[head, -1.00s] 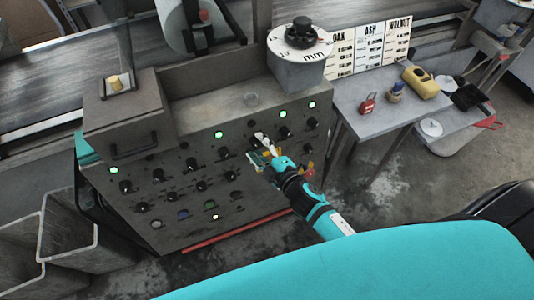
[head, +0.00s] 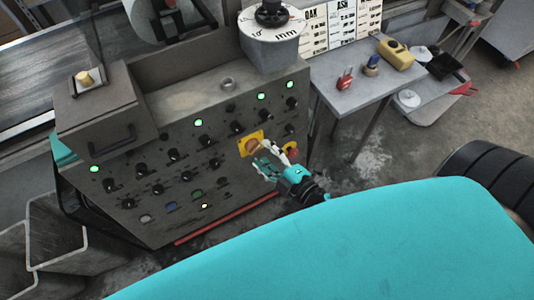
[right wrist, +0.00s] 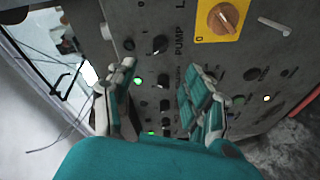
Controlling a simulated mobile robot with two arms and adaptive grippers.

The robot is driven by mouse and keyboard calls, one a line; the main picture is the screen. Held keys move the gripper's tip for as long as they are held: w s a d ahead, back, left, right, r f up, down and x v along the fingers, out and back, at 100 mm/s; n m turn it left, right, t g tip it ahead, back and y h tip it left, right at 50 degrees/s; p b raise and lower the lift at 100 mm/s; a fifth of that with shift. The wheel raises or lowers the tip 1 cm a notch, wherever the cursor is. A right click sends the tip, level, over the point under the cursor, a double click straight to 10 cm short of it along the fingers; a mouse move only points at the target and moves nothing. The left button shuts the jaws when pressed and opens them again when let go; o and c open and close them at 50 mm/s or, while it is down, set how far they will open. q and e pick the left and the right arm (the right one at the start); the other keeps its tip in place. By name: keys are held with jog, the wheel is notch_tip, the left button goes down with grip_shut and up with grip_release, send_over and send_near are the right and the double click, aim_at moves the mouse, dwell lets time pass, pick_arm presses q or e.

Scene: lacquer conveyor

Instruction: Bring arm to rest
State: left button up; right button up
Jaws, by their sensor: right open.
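My right gripper (head: 274,162) is in front of the lower right part of the grey control panel (head: 150,210). In the right wrist view the right gripper (right wrist: 160,98) is open, its two teal-padded fingers apart with nothing between them. An orange rotary switch on a yellow plate (head: 250,143) sits on the panel just above the gripper. The same switch (right wrist: 222,18) shows at the top of the right wrist view, clear of the fingers. My left gripper is not in view.
A side table (head: 345,88) at the right holds a red padlock (head: 345,79) and a yellow container (head: 396,54). A dial (head: 271,35) stands on top of the panel housing. Grey open bins (head: 60,235) stand at the lower left.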

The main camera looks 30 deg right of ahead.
jog(key=s+d+f+m+g+h, duration=0.1)
jog(key=s+f+m+g, duration=0.15)
jog(key=f, duration=0.75)
jog(key=s+d+f+m+g+h, duration=0.1)
jog(key=s+f+m+g, duration=0.2)
jog(key=f, duration=0.6)
jog(key=s+d+f+m+g+h, duration=0.15)
jog(key=s+f, duration=0.35)
jog(key=f, duration=0.5)
jog(key=s+d+f+m+g, duration=0.1)
jog(key=s+f+m+g, duration=0.2)
jog(key=s+f, duration=0.3)
jog(key=s+d+f+m+g, duration=0.1)
jog(key=s+f+m+g, duration=0.2)
jog(key=s+f, duration=0.4)
jog(key=s+g, duration=0.1)
jog(key=s, duration=0.7)
jog(key=shift+f+m+g, duration=0.25)
jog(key=shift+m+g, duration=0.15)
jog(key=shift+s, duration=0.1)
